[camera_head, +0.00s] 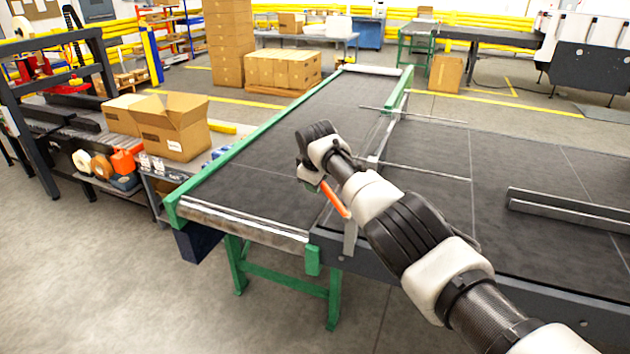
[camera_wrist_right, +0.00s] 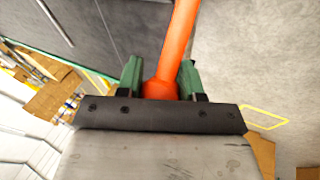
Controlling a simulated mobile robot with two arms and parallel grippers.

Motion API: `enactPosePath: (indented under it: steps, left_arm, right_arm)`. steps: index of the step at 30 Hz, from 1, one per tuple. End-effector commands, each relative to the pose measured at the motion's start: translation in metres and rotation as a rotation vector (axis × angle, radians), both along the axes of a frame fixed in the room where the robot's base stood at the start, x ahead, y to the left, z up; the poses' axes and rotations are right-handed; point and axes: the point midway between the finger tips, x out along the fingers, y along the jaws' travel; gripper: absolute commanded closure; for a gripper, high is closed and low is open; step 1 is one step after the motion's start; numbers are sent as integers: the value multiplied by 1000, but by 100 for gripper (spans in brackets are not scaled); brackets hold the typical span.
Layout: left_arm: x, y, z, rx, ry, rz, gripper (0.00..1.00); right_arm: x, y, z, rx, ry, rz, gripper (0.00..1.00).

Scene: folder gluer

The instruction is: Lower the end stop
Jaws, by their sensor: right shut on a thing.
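An orange lever (camera_head: 336,201) sticks up at the near edge of the dark belt conveyor, beside a grey upright bracket (camera_head: 350,238). My right gripper (camera_head: 316,184) is at the lever's upper end, and my forearm hides part of it. In the right wrist view the green fingers of my right gripper (camera_wrist_right: 161,80) are shut on the orange lever (camera_wrist_right: 180,38), one finger on each side of its rounded end. I cannot tell for sure which part is the end stop; the lever's link to it is hidden. My left gripper is not in view.
A green-framed table (camera_head: 230,158) with a dark top adjoins the conveyor (camera_head: 430,165) on its left. Thin metal rods (camera_head: 425,171) and a grey rail (camera_head: 570,207) lie over the conveyor. An open carton (camera_head: 173,130) stands at left. The floor in front is clear.

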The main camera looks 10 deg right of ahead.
Motion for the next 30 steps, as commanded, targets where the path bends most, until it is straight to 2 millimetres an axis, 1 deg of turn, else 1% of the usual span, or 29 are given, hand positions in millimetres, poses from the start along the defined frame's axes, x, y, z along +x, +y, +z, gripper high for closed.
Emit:
enactPosePath:
  steps: [6, 15, 16, 20, 21, 30]
  left_arm:
    - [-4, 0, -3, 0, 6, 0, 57]
    - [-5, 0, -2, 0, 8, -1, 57]
    - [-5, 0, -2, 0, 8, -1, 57]
    - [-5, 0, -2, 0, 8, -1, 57]
    - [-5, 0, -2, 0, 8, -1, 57]
    - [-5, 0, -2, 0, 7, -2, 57]
  right_arm:
    - [-1, 0, -3, -11, 10, 2, 100]
    - [-1, 0, -4, -13, 12, 3, 100]
    - [-1, 0, -4, -13, 13, 2, 60]
    - [-1, 0, -4, -12, 12, 2, 40]
    - [-1, 0, -3, -12, 11, 2, 38]
    - [-1, 0, -1, -11, 9, 0, 38]
